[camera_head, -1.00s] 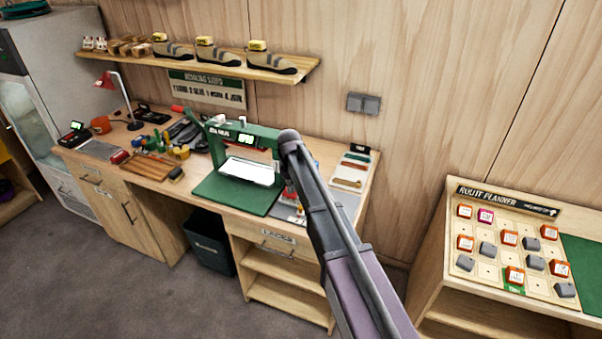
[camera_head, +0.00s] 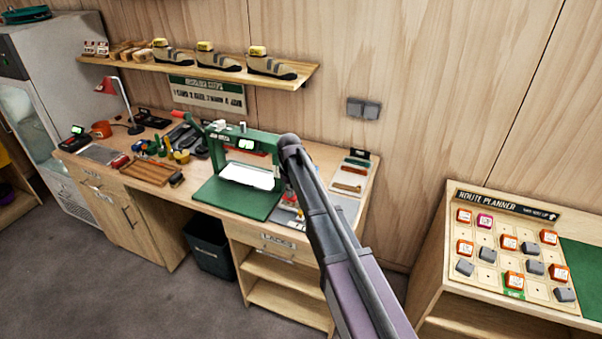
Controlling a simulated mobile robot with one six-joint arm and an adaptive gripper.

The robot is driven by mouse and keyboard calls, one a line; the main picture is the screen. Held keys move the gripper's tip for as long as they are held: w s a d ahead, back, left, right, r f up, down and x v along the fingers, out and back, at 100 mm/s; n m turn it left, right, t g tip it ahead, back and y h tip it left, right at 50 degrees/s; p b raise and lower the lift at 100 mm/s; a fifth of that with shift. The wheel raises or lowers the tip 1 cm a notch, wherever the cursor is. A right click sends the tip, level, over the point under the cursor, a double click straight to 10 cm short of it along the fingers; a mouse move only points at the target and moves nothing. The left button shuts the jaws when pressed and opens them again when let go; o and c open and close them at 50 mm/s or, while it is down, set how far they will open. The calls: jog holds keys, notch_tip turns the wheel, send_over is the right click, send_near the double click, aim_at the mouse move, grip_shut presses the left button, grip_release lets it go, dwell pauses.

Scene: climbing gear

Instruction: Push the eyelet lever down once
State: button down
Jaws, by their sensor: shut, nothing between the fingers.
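A green bench machine (camera_head: 268,150) with a small lit display stands on the workbench, on a green base plate (camera_head: 227,203). A white sheet-like piece (camera_head: 250,176) shows in its opening. A lever with a red tip (camera_head: 178,114) rises to the upper left of the machine, and its green bar runs toward the machine's top. I cannot read a label that names it the eyelet lever. My arm crosses from the lower right up to the machine's right side and covers part of it. My gripper does not show; the arm hides whatever lies behind it.
The workbench (camera_head: 140,183) left of the machine holds tools, a wooden tray (camera_head: 150,170) and a red lamp (camera_head: 107,86). A shelf (camera_head: 200,69) with shoes hangs above. A black bin (camera_head: 208,248) stands below. A route planner board (camera_head: 488,220) stands at right. Grey floor is open at left.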

notch_tip(320, 180, up, 11)
jog(key=p, duration=1)
jog(key=shift+p, duration=0.35)
jog(key=shift+w, duration=0.1)
dwell(0.4)
jog(key=s+d+f+m+b, duration=0.4)
jog(key=s+d+f+b, duration=0.3)
jog(key=s+d, duration=0.5)
jog(key=s+d+f+m+b, duration=0.4)
jog(key=s+d+f+b, duration=0.3)
jog(key=s+d, duration=0.5)
jog(key=shift+s+f, duration=0.15)
jog(key=shift+s, duration=0.5)
